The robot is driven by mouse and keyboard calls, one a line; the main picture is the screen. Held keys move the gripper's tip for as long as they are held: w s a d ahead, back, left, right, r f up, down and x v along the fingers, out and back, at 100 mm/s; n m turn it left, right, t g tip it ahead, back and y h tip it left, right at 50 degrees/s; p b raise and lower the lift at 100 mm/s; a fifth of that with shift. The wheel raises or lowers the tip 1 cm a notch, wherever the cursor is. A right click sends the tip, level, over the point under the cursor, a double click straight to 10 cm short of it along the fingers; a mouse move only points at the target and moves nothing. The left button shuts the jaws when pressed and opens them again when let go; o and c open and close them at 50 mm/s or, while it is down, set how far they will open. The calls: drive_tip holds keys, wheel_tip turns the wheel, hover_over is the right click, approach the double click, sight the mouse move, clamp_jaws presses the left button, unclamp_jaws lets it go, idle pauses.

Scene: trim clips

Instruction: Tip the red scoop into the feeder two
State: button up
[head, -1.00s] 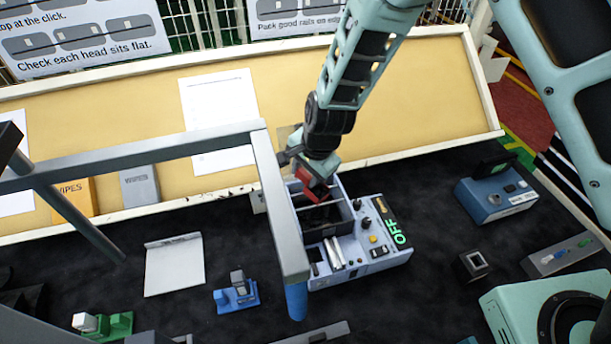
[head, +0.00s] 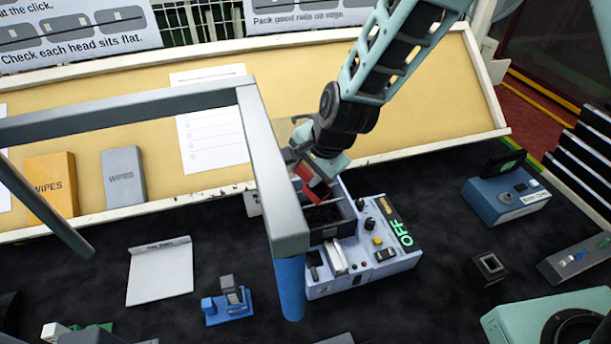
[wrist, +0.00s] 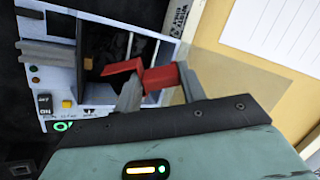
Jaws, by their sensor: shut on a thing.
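The red scoop (head: 312,183) is held over the back of the open bin of a light grey-blue feeder (head: 385,262). My gripper (wrist: 160,88) is shut on the scoop (wrist: 162,77), as the wrist view shows. The scoop looks tilted in the head view; I cannot tell whether anything is left in it. The bin (head: 345,228) looks dark inside, and its contents are unclear. The feeder's panel shows a green "OFF". I cannot read a number on it. The grey frame post hides the feeder's left side.
A grey frame (head: 262,165) with a blue-footed post (head: 290,288) stands close left of the feeder. A blue device (head: 505,195) is at the right, a small dark square block (head: 489,267) before it. A blue fixture (head: 228,303) and white tray (head: 160,272) lie left.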

drive_tip(key=shift+d+f+y+b, duration=0.2)
drive_tip(key=shift+y+b, duration=0.1)
drive_tip(key=shift+b, duration=1.6)
drive_tip(key=shift+s+r+t+b, duration=0.15)
drive_tip(key=shift+t+b, duration=0.25)
drive_tip(key=shift+b, duration=0.2)
drive_tip(key=shift+b, duration=0.55)
drive_tip(key=shift+s+d+r+t+y+b, duration=0.25)
drive_tip(key=shift+t+y+b, duration=0.4)
drive_tip(key=shift+b, duration=3.4)
drive_tip(key=shift+s, duration=0.1)
drive_tip(key=shift+d+b, duration=0.15)
drive_tip(key=shift+b, duration=0.75)
drive_tip(key=shift+s+d+t+y+b, duration=0.15)
drive_tip(key=shift+t+y+b, duration=0.25)
drive_tip(key=shift+b, duration=2)
